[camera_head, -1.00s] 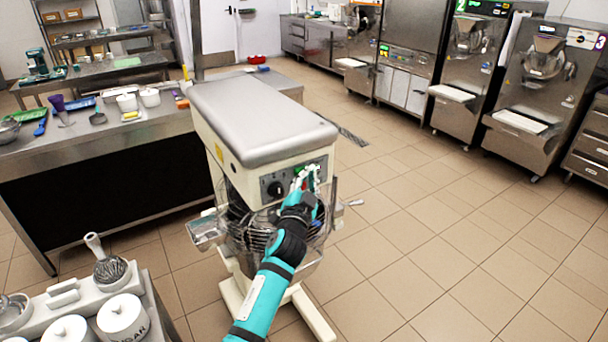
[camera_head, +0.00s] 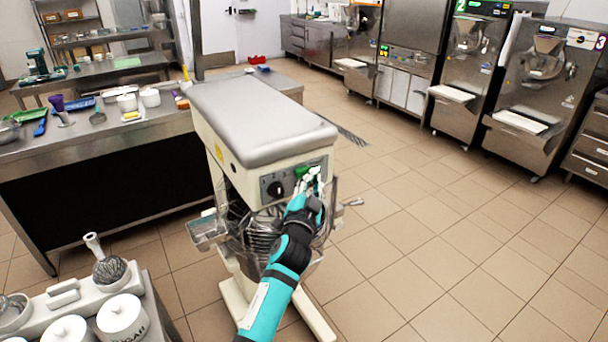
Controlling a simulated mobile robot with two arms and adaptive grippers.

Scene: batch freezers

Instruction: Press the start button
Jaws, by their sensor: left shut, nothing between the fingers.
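A large cream stand mixer (camera_head: 262,120) with a grey top stands on the tiled floor in the middle. Its front control panel (camera_head: 275,189) carries a black round knob and, to the right of it, a green button (camera_head: 302,171). My left gripper (camera_head: 312,178) is shut and empty in front of the right part of the panel, just right of and below the green button. Whether its fingertips touch the panel cannot be told. The gripper hides the right part of the panel. My right gripper is not in view.
A steel table (camera_head: 95,148) with bowls and utensils stands behind the mixer on the left. A cart with a white sugar jar (camera_head: 122,318) is at the lower left. Batch freezers (camera_head: 545,75) line the back right. The floor to the right is clear.

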